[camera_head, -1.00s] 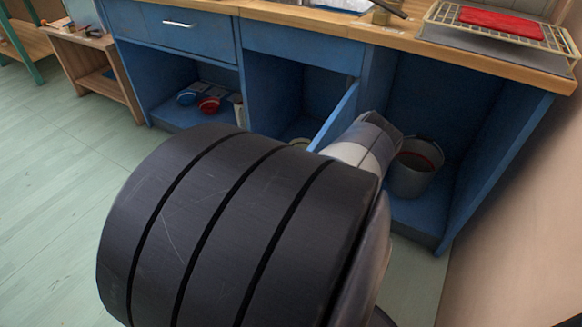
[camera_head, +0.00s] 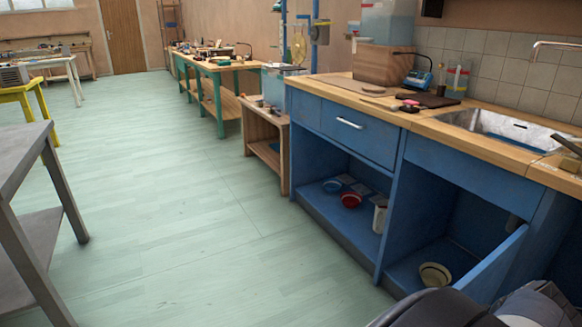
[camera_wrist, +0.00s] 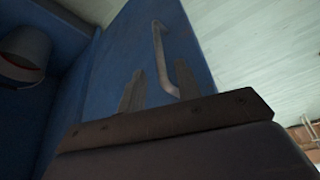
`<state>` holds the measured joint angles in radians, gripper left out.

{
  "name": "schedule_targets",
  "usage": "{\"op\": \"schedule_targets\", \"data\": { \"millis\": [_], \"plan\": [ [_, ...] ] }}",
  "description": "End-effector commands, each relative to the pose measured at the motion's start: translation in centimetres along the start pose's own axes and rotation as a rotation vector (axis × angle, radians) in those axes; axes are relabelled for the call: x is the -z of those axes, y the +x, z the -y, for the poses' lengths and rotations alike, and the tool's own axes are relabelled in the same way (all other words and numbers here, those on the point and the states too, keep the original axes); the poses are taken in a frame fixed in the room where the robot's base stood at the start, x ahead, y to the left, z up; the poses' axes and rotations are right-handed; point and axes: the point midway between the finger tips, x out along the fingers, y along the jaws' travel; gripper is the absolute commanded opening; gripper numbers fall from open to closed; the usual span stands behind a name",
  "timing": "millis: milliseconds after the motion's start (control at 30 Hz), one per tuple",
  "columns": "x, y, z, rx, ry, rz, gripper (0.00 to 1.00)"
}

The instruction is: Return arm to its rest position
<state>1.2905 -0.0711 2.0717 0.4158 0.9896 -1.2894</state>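My gripper (camera_wrist: 158,68) shows in the wrist view with its two fingers apart and nothing between them. Beyond the fingers is a blue cabinet door (camera_wrist: 118,60) with a metal bar handle (camera_wrist: 160,50). The fingers overlap the handle in the picture; I cannot tell whether they touch it. In the head view my arm shows only at the lower right corner, and the gripper is out of sight there. The same door (camera_head: 497,268) stands open beside it.
A blue cabinet (camera_head: 392,190) with a wooden counter (camera_head: 440,122) and sink (camera_head: 505,128) fills the right. Bowls, one red (camera_head: 351,200), sit on its shelves. A bucket (camera_wrist: 25,50) shows in the wrist view. A grey table (camera_head: 25,165) stands left. The floor (camera_head: 170,220) between is clear.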

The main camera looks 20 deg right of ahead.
Motion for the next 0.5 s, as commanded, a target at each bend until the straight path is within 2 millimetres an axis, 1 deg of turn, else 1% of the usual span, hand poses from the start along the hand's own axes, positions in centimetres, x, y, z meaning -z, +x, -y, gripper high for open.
{"op": "schedule_targets", "data": {
  "millis": [33,100,300,400,500],
  "plan": [
    [-0.2,1.6,0.1,0.005,-0.001,0.002,0.32],
    [-0.2,2.9,0.1,0.005,-0.001,0.001,0.32],
    [-0.1,5.9,0.1,0.003,-0.002,0.002,0.32],
    [-0.1,6.7,0.1,0.002,-0.001,0.001,0.32],
    [0.2,6.4,0.2,-0.003,0.008,0.001,0.32]
  ]
}}
